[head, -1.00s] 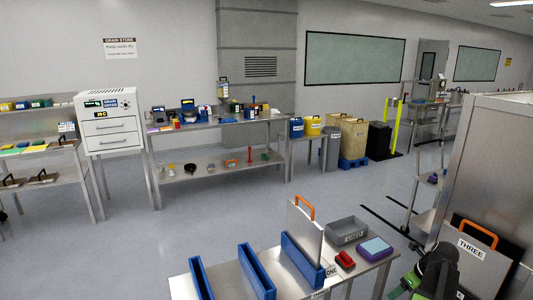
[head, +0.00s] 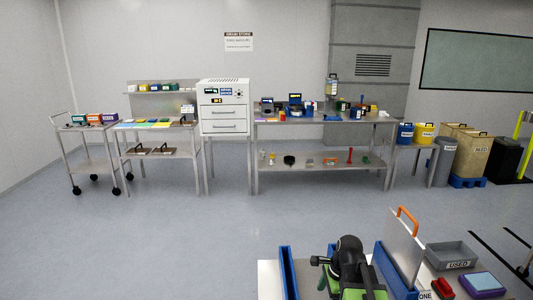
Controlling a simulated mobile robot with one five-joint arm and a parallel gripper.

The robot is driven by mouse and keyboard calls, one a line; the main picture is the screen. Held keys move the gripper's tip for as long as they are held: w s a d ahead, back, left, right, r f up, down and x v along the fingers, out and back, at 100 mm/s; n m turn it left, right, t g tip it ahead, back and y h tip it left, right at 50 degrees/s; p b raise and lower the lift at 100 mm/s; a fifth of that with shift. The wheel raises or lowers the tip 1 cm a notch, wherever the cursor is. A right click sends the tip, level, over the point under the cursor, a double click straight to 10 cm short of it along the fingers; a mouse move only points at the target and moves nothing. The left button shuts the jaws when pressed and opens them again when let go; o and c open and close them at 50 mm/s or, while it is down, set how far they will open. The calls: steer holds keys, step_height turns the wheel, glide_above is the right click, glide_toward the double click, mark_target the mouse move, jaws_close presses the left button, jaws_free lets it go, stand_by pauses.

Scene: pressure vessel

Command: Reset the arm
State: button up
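My arm, black and green, shows at the bottom centre of the head view, over the metal table. My gripper (head: 347,245) is at its dark upper end, seen from behind. Its fingers cannot be made out, so whether it is open or shut is unclear. It is in front of the blue slotted holders, left of the upright panel with an orange handle (head: 403,240). I see nothing held in it, but its far side is hidden.
The near table carries a blue holder (head: 287,268), a grey USED tray (head: 452,256), a red item (head: 446,288) and a purple-blue box (head: 482,283). Across clear floor (head: 190,230) stand a wheeled cart (head: 89,165), a white drawer cabinet (head: 225,105) and a long bench (head: 320,122).

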steer(key=s+a+n+g+h, duration=0.1)
steer(key=s+a+n, duration=0.5)
steer(key=n, duration=1.2)
steer(key=shift+s+f+h, duration=0.2)
steer(key=shift+f+h, duration=0.05)
steer(key=shift+h, duration=0.25)
